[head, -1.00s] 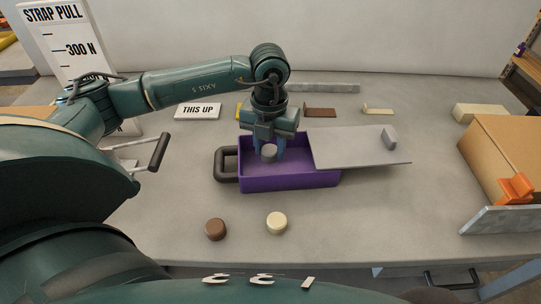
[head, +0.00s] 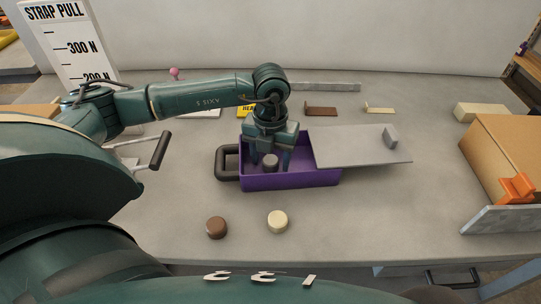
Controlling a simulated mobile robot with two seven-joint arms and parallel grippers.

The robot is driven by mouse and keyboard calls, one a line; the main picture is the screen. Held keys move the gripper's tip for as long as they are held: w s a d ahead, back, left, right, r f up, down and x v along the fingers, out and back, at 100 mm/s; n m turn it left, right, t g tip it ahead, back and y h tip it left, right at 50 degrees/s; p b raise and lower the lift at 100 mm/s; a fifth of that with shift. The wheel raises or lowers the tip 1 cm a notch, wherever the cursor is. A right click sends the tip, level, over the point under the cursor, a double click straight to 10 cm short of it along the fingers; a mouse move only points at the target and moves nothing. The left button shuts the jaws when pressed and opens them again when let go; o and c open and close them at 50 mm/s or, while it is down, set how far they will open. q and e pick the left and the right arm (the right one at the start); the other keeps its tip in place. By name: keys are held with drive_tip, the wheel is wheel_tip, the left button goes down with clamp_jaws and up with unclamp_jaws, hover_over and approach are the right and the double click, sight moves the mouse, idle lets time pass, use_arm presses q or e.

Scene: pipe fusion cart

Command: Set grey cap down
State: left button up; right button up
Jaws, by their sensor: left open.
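The grey cap (head: 270,162) is inside the purple box (head: 290,181), toward its left half. My left gripper (head: 270,165) reaches down into the box from above, with its fingers open on either side of the cap. Whether the cap rests on the box floor is hard to tell. My right gripper is not in view.
A grey sliding lid (head: 355,147) with a knob covers the box's right part and sticks out to the right. A black handle (head: 222,163) is on the box's left. A brown cap (head: 216,228) and a cream cap (head: 278,222) stand in front. A cardboard box (head: 506,150) is at right.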

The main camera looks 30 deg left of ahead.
sight(271, 160)
use_arm(q)
wheel_tip(271, 160, up, 12)
drive_tip(key=shift+r, duration=0.2)
idle(0.4)
idle(0.5)
